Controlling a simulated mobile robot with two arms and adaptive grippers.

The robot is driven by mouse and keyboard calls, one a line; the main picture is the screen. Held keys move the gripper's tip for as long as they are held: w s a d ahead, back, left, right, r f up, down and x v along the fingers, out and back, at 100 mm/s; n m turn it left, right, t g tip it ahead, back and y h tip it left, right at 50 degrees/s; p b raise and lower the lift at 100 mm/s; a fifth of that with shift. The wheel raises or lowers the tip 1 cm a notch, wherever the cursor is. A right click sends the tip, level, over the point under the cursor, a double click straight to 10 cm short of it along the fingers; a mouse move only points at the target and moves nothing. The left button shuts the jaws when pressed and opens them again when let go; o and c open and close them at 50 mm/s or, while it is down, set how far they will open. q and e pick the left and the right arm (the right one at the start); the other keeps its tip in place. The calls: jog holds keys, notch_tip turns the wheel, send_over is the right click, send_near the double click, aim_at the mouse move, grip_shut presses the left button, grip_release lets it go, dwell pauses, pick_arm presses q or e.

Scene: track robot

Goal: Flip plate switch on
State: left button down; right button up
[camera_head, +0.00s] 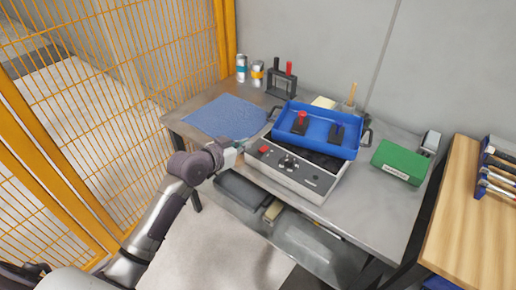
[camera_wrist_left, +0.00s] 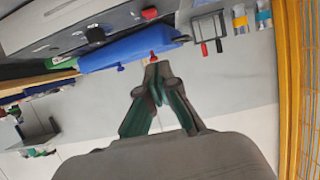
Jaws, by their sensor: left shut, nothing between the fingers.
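A grey and black control box (camera_head: 318,190) sits on the metal table. Its front panel carries a red button (camera_head: 264,150), a black knob (camera_head: 288,161) and small dark controls too small to tell apart, so I cannot tell which is the plate switch. My left gripper (camera_head: 240,145) is at the box's left front corner, near the red button; I cannot tell if it touches. In the left wrist view, which is upside down, the left fingertips (camera_wrist_left: 154,68) are together and empty. That view also shows the red button (camera_wrist_left: 150,13) and the knob (camera_wrist_left: 95,34). My right gripper is not in view.
A blue tray (camera_head: 320,148) with red and blue items rests over the box's rear. A blue mat (camera_head: 227,117) lies left, a green case (camera_head: 400,160) right. Cans and a dark rack (camera_head: 281,84) stand behind. An orange mesh fence (camera_head: 90,110) is left.

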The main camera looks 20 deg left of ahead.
pick_arm(q)
send_over(258, 156)
notch_tip(258, 156, down, 2)
jog(key=shift+w+f, duration=0.15)
jog(key=shift+f, duration=0.1)
notch_tip(258, 156, down, 3)
jog(key=shift+f, duration=0.65)
